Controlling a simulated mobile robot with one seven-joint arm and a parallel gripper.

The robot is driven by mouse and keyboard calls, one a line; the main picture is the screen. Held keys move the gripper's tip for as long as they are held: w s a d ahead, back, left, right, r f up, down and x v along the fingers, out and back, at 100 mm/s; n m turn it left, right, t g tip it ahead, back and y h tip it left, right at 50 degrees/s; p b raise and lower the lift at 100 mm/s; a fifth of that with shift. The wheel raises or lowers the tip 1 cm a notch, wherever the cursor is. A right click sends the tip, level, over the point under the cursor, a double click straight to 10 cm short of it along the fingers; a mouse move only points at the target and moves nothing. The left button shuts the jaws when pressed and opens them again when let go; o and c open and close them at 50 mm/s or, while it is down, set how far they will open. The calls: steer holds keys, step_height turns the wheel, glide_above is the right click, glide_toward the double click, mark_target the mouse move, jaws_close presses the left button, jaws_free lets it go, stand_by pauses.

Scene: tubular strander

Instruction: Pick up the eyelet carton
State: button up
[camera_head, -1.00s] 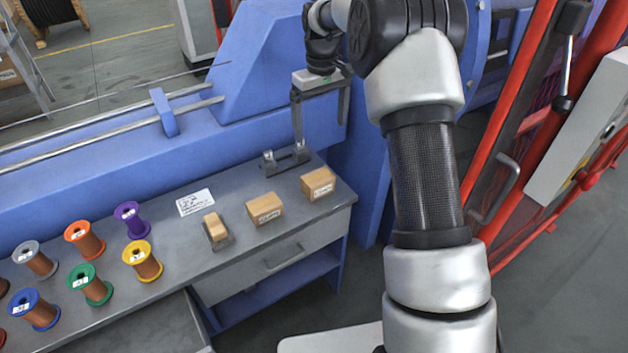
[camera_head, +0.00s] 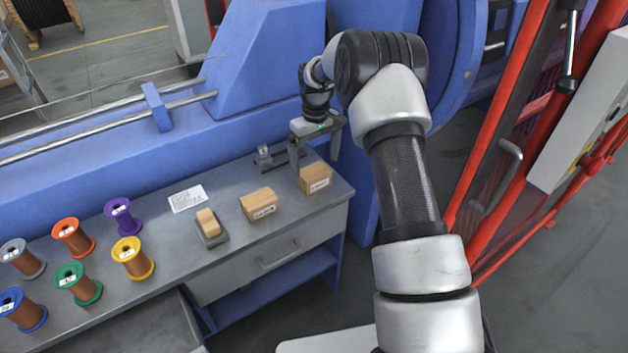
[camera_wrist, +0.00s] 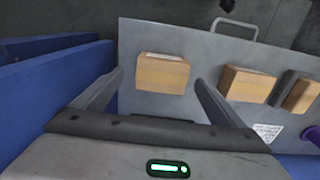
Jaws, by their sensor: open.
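Two small tan cartons stand on the grey bench top. One carton (camera_head: 315,180) is at the right end, and another carton (camera_head: 259,205) is to its left. Both have white labels too small to read, so I cannot tell which is the eyelet carton. My gripper (camera_head: 315,163) is open and empty, pointing down above and just behind the right-end carton. In the wrist view, the right-end carton (camera_wrist: 163,74) shows beyond and between the fingertips (camera_wrist: 159,80). The other carton (camera_wrist: 249,84) is outside the right finger.
A tan block in a dark holder (camera_head: 210,226) and a paper sheet (camera_head: 187,198) lie further left. Several coloured spools (camera_head: 132,258) stand at the left. A dark metal fixture (camera_head: 270,158) is behind the cartons. Blue machine housing (camera_head: 90,150) borders the bench's back.

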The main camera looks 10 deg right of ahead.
mark_target(314, 171)
steer(key=f+b, duration=0.1)
steer(key=f, duration=0.4)
steer(key=shift+a+f, duration=0.1)
steer(key=shift+a, duration=0.1)
steer(key=shift+w, duration=0.1)
steer(key=c, duration=1.4)
